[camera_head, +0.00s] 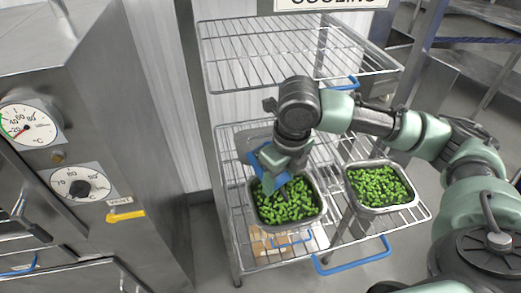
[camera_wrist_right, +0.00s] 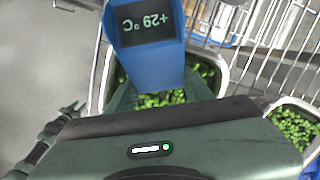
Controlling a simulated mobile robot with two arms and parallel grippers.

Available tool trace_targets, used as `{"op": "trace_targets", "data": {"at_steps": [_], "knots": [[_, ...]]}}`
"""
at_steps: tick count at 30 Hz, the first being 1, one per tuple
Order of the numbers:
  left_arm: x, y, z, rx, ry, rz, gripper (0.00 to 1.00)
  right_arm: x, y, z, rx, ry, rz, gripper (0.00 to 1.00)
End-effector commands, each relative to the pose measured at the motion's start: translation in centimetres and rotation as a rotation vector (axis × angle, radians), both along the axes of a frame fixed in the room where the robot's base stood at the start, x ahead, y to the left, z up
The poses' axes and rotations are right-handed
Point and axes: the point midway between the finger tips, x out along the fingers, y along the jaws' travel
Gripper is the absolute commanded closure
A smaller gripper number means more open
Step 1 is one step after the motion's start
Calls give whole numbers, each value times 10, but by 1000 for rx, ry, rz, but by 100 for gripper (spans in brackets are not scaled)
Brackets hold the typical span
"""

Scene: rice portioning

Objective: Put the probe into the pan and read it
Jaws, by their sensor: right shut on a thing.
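My right gripper (camera_head: 274,162) is shut on the blue probe (camera_wrist_right: 150,60), above the nearer-left pan (camera_head: 322,207) of green vegetables (camera_head: 288,208). In the right wrist view, the probe's dark display (camera_wrist_right: 146,22) shows +29 °C, upside down. The probe's body also shows beside the jaws in the head view (camera_head: 255,160). The probe's tip is hidden, so I cannot tell how deep it sits. In the right wrist view, a dark arm end (camera_wrist_right: 66,118), likely my left gripper, shows at the left; its jaws are too small to read.
A second pan (camera_head: 378,209) of green vegetables stands to the right on the same wire rack (camera_head: 262,262). The upper rack shelf (camera_head: 290,60) is empty, under a sign (camera_head: 330,4). A steel cabinet with dials (camera_head: 82,187) stands at the left. Cardboard boxes (camera_head: 265,247) sit below.

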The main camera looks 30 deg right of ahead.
Motion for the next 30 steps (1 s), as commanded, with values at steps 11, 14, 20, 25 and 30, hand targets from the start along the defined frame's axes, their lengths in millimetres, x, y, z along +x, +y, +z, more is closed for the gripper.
{"op": "trace_targets", "data": {"at_steps": [11,14,20,25,30], "knots": [[0,0,45,0,0,0,64,0,0,38,0,-1,0,90],[0,0,55,0,0,0,64,0,0,46,0,-1,0,90],[0,0,75,0,0,0,64,0,0,64,0,-1,0,90],[0,0,72,0,0,0,64,1,0,75,1,-3,0,90],[0,0,72,0,0,0,64,0,0,85,0,-1,0,90]]}}
